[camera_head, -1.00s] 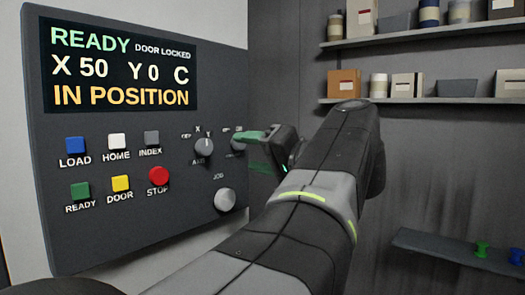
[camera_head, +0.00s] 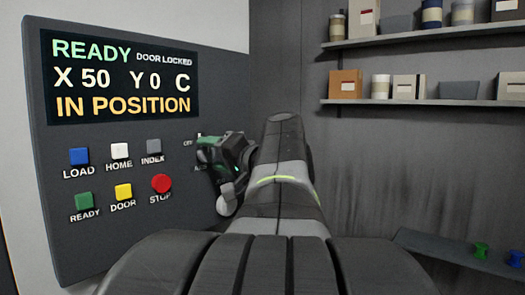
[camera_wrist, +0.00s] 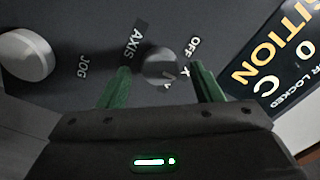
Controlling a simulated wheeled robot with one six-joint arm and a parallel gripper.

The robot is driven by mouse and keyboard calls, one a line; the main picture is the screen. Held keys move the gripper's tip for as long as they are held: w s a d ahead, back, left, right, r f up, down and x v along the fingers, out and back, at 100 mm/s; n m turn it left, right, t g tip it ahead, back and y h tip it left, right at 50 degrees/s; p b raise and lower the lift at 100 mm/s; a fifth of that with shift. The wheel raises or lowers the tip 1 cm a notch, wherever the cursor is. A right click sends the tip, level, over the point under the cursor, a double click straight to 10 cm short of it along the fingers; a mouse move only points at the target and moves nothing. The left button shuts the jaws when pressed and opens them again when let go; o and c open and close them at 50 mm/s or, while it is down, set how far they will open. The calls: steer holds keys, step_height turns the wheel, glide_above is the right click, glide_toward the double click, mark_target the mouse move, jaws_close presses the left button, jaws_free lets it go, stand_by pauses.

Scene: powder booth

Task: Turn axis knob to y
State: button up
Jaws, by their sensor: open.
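The axis knob (camera_wrist: 160,66) is a small grey round knob on the dark control panel (camera_head: 60,145), under the OFF and X marks in the wrist view. Its exact pointer setting is hard to tell. My gripper (camera_wrist: 160,74) is open, with one green finger on each side of the knob; contact is not clear. In the head view my gripper (camera_head: 205,152) is at the panel's right part and hides the axis knob. The display (camera_head: 120,78) reads READY, DOOR LOCKED, X 50, Y 0, C, IN POSITION.
The pale jog knob (camera_wrist: 27,55) is close to the axis knob. Blue load (camera_head: 79,156), white home (camera_head: 120,150), grey index (camera_head: 154,146), green ready (camera_head: 84,201), yellow door (camera_head: 123,191) and red stop (camera_head: 161,183) buttons are left of my gripper. Shelves (camera_head: 420,102) stand at right.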

steer(key=shift+w+a, duration=0.3)
steer(key=shift+a, duration=0.1)
steer(key=c, duration=1)
steer(key=shift+m, duration=0.4)
steer(key=m+p, duration=0.1)
steer(key=m, duration=0.3)
steer(key=shift+m, duration=0.3)
steer(key=shift+m+p, duration=1.05)
steer(key=shift+m, duration=1.25)
steer(key=shift+f, duration=0.1)
